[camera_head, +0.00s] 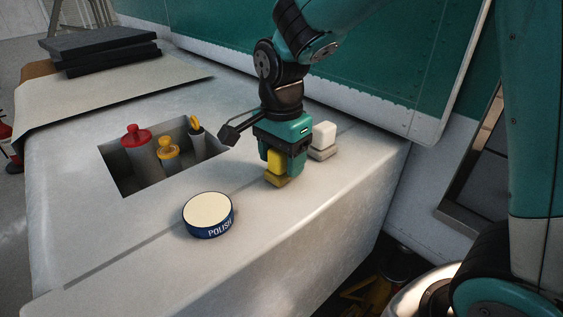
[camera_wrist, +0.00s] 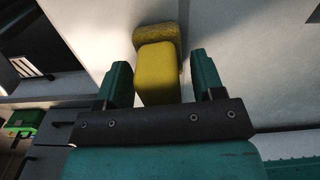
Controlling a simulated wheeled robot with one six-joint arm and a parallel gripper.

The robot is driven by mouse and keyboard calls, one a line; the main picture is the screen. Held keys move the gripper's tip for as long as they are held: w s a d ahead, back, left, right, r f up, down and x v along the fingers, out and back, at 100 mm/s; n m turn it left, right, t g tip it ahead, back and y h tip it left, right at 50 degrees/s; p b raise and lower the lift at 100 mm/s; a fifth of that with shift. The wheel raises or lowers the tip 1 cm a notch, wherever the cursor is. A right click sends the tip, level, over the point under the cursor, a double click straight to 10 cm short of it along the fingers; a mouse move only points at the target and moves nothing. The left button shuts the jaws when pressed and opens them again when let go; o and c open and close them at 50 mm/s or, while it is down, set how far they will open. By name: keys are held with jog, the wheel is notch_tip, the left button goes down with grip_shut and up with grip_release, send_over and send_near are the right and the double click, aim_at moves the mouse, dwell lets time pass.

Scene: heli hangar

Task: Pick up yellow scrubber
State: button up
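The yellow scrubber (camera_head: 277,161) stands on the pale surface in the head view, with a darker yellow base under a brighter yellow upper block. It also shows in the wrist view (camera_wrist: 157,72). My gripper (camera_head: 284,152) is directly above and around it, pointing down. In the wrist view the two teal fingers (camera_wrist: 162,78) stand on either side of the scrubber's upper block. A gap shows between each finger and the block, so the gripper is open. The fingers partly hide the scrubber in the head view.
A white scrubber (camera_head: 323,138) stands close behind to the right. A blue polish tin (camera_head: 208,215) sits at the front left. A recessed bin (camera_head: 143,177) with red-capped and yellow-capped bottles is farther left. The teal wall panel (camera_head: 400,60) rises behind. The surface drops off at its front right edge.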

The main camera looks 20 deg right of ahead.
jog(key=c, duration=0.8)
jog(key=shift+c, duration=0.2)
notch_tip(320, 180, up, 20)
jog(key=b, duration=0.2)
jog(key=shift+o, duration=1.2)
jog(key=shift+c, duration=0.8)
